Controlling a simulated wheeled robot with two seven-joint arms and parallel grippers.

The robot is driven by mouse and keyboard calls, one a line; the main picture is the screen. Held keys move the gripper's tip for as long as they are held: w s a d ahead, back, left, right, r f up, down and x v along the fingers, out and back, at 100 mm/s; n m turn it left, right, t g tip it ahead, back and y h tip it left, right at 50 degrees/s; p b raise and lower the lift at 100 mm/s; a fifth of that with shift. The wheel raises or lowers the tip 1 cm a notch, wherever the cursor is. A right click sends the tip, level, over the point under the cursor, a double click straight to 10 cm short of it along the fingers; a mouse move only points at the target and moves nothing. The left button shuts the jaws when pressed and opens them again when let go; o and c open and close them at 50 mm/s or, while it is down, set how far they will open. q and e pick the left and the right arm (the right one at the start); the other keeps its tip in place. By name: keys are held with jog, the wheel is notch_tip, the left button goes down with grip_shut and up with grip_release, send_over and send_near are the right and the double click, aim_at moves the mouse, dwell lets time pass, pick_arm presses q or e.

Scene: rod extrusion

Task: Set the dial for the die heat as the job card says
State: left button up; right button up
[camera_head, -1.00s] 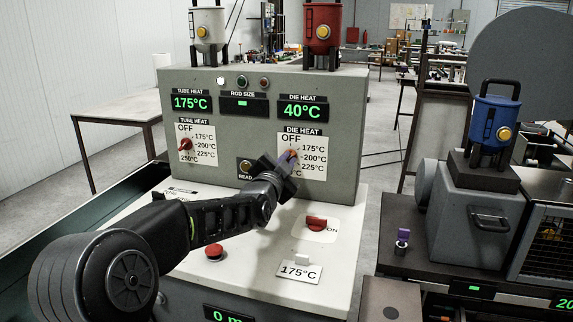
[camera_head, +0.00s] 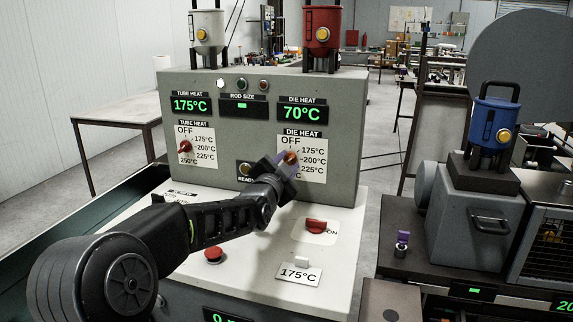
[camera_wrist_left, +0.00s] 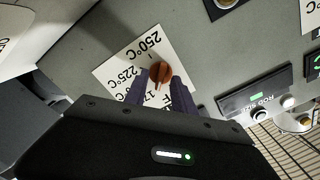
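The die heat dial (camera_head: 290,157) has an orange-red knob on a white scale at the panel's right. The knob also shows in the wrist view (camera_wrist_left: 160,73); its exact setting is hard to read. My left gripper (camera_head: 285,164) is at the dial. In the wrist view its two purple fingers (camera_wrist_left: 161,88) stand apart on either side of the knob, with small gaps visible, so it looks open. The die heat display (camera_head: 302,113) reads 70°C. The job card (camera_head: 298,274) reads 175°C and stands on the white desk top. My right gripper is not in view.
The tube heat dial (camera_head: 185,146) and its display (camera_head: 191,105), reading 175°C, are at the panel's left. A red switch (camera_head: 316,226) and a red button (camera_head: 213,255) stand on the desk below my arm. A ready button (camera_head: 245,169) is left of the gripper.

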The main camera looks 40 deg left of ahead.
pick_arm(q)
jog(key=shift+s, duration=0.15)
jog(key=v, duration=0.7)
jog(key=shift+s+d+b, duration=0.15)
jog(key=shift+s+b, duration=0.1)
jog(key=shift+b, duration=0.1)
jog(key=shift+f, duration=0.1)
